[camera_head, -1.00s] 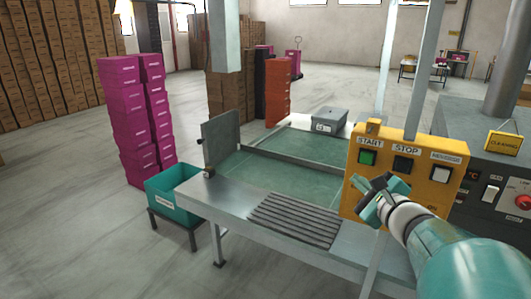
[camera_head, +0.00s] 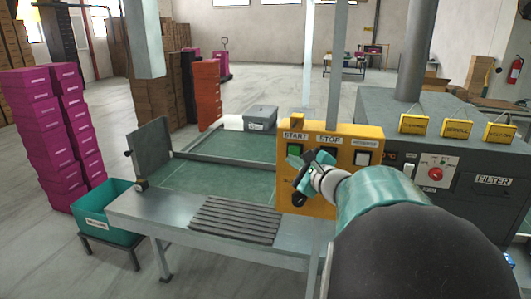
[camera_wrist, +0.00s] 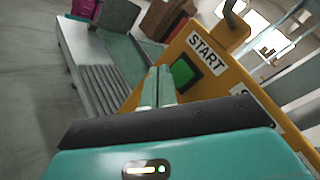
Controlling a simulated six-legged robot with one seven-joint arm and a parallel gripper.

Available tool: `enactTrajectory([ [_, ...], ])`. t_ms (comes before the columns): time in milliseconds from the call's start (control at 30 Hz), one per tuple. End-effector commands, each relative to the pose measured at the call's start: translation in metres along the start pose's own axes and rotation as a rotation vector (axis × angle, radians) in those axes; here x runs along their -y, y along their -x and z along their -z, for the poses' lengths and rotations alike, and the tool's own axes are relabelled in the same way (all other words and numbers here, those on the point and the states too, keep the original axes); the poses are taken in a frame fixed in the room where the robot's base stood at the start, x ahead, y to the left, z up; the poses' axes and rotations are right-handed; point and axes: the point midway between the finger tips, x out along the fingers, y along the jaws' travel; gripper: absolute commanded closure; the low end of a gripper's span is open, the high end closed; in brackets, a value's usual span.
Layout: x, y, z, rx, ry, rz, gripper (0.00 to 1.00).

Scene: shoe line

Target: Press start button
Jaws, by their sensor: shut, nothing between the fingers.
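The yellow control box (camera_head: 312,193) stands at the right end of the metal table. Its green start button (camera_head: 294,149) sits under the START label at the upper left, partly behind my gripper. My gripper (camera_head: 297,182) is in front of the box, a little below the button in the head view. In the wrist view the green button (camera_wrist: 185,72) shows clearly, just right of my gripper's closed fingers (camera_wrist: 158,72). The fingers are together and empty. I cannot tell whether they touch the box. The STOP button (camera_head: 328,157) is partly hidden by my gripper.
A metal table (camera_head: 160,215) with a ribbed mat (camera_head: 235,220) extends left of the box. A teal bin (camera_head: 108,212) stands at its left end. A grey machine (camera_head: 455,150) with a red knob is on the right.

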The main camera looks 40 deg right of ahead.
Motion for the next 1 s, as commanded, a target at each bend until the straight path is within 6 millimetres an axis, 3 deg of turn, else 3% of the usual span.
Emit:
enactTrajectory([
  [200,0.0056,-0.0088,0.0063,0.000,0.000,-0.001,1.00],
  [1000,0.0059,-0.0089,0.0065,0.000,0.000,-0.001,1.00],
])
